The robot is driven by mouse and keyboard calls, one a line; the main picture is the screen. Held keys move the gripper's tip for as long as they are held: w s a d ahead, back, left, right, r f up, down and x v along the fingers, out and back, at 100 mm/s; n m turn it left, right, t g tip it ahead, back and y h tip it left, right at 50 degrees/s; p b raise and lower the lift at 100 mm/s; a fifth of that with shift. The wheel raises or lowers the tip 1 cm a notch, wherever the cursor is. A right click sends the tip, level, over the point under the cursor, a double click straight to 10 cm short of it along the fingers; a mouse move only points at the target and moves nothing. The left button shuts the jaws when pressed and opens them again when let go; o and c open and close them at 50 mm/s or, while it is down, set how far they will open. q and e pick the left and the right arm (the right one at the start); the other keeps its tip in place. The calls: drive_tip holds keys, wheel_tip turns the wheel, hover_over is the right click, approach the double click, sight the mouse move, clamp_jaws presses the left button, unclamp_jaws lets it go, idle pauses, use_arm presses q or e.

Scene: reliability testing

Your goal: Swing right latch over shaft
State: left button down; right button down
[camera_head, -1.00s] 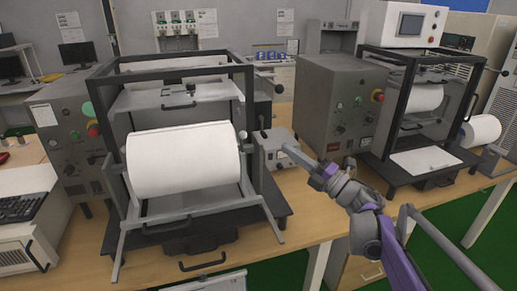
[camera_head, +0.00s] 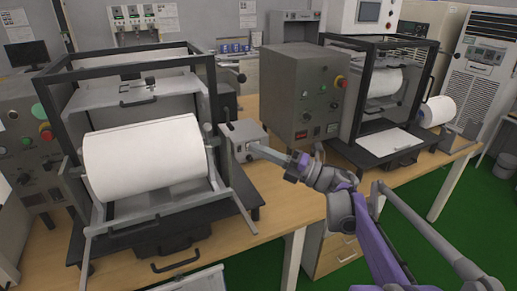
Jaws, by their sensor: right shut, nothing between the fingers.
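A white roll (camera_head: 145,155) lies across the open black-framed machine at the left on its shaft. The right latch (camera_head: 212,142) seems to be the small grey part with a dark knob at the roll's right end. It is too small to tell whether it lies over the shaft, whose end is hard to make out. My right gripper (camera_head: 256,150) reaches in from the lower right, its slim grey fingers pointing left. It is shut and empty, in front of a small grey box and apart from the latch in the picture. My left gripper is out of view.
The small grey control box (camera_head: 243,138) stands on the wooden table (camera_head: 275,195) right of the machine. The black frame (camera_head: 212,85) rises around the roll. A second machine (camera_head: 385,95) with a grey cabinet (camera_head: 300,95) stands at the right.

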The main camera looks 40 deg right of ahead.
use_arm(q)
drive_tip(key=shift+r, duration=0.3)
use_arm(e)
drive_tip(key=x, duration=1)
drive_tip(key=shift+w+a, duration=0.2)
drive_tip(key=shift+w, duration=0.15)
use_arm(q)
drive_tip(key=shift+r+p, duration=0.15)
drive_tip(key=shift+p, duration=0.25)
use_arm(e)
drive_tip(key=shift+r, duration=0.15)
